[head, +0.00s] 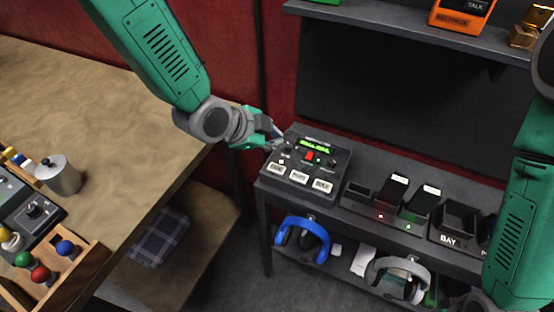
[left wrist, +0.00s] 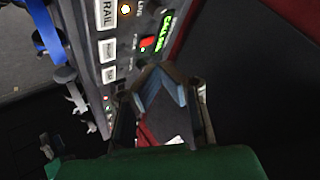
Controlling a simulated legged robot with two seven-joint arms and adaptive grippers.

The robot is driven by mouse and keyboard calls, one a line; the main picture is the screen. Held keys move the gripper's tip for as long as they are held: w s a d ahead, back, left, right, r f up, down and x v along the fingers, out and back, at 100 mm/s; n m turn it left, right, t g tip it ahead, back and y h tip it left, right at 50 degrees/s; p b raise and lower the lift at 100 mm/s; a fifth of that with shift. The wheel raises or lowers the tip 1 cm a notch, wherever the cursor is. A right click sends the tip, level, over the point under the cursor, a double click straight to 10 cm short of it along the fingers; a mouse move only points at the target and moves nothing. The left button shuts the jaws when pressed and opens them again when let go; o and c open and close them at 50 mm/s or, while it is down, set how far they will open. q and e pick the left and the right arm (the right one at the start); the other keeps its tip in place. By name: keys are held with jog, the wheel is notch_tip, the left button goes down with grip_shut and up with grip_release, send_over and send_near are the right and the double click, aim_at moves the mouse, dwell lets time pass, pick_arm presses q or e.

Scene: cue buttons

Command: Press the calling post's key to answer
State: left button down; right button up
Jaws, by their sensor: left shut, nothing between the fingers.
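A dark intercom panel (head: 338,162) with a lit green display (head: 315,145) stands on the left end of the grey shelf. It has a red switch (head: 309,156) and a row of three white-labelled keys along its front, the middle one (head: 299,177) among them. My left gripper (head: 277,143) is shut and empty at the panel's back left corner; contact cannot be told. My right gripper is out of view.
Handset chargers (head: 390,196) stand right of the panel, and blue (head: 303,240) and grey (head: 398,278) headphones hang below. An upper shelf (head: 400,28) overhangs the back.

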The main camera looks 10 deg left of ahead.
aim_at(276, 168)
pick_arm(q)
jog(key=shift+w+d+r, duration=0.15)
jog(key=shift+w+r, duration=0.05)
jog(key=shift+r, duration=0.15)
jog(key=shift+f, duration=0.1)
notch_tip(276, 168, down, 8)
jog(key=b, duration=0.6)
jog(key=shift+f, duration=0.15)
jog(key=shift+f+b, duration=0.2)
jog(key=shift+b, duration=0.1)
jog(key=shift+f, duration=0.1)
dwell(0.9)
jog(key=shift+f, duration=0.25)
